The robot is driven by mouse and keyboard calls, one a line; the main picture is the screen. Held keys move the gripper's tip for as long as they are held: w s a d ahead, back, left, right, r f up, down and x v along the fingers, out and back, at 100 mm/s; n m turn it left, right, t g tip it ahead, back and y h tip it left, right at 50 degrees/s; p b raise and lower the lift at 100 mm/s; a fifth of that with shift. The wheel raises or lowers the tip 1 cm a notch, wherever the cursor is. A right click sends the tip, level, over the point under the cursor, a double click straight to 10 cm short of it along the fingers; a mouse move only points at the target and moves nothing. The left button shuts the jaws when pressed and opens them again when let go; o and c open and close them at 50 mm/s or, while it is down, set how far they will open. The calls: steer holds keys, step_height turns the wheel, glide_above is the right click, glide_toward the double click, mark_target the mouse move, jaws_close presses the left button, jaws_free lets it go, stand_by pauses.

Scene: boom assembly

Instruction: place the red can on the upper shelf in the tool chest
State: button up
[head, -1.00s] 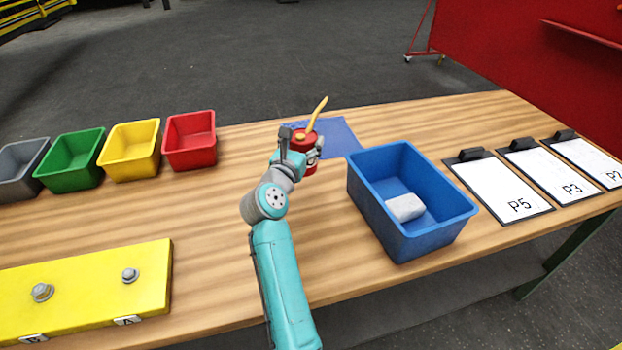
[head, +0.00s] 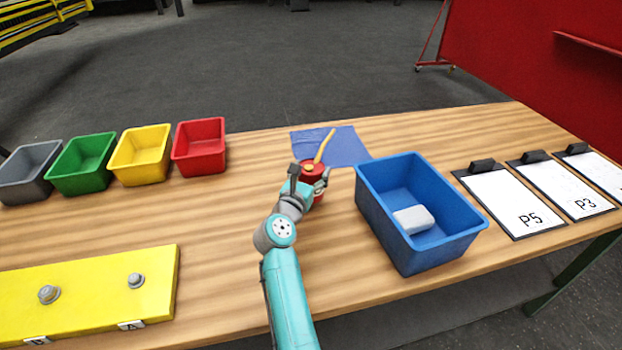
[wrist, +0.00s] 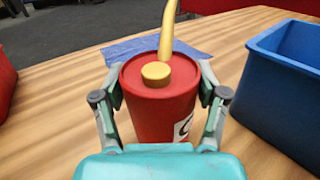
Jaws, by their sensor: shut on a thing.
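The red can (wrist: 160,105) has a yellow cap and a curved yellow spout. In the wrist view it stands upright between the two fingers of my gripper (wrist: 160,118), which is shut on its sides. In the head view the can (head: 312,168) is at the middle of the table, in front of the blue mat, partly hidden by my gripper (head: 308,178). I cannot tell whether its base touches the table. No tool chest or shelf is in view.
A blue bin (head: 452,242) holding a light grey block (head: 413,219) stands right of the can. A blue mat (head: 345,148) lies behind it. Grey, green, yellow and red bins (head: 200,148) line the left. Clipboards (head: 515,205) lie at right; a yellow plate (head: 90,295) at front left.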

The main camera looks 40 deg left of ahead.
steer(key=shift+f, duration=1.1)
steer(key=shift+f, duration=0.15)
steer(key=o, duration=1.5)
steer(key=shift+f, duration=0.1)
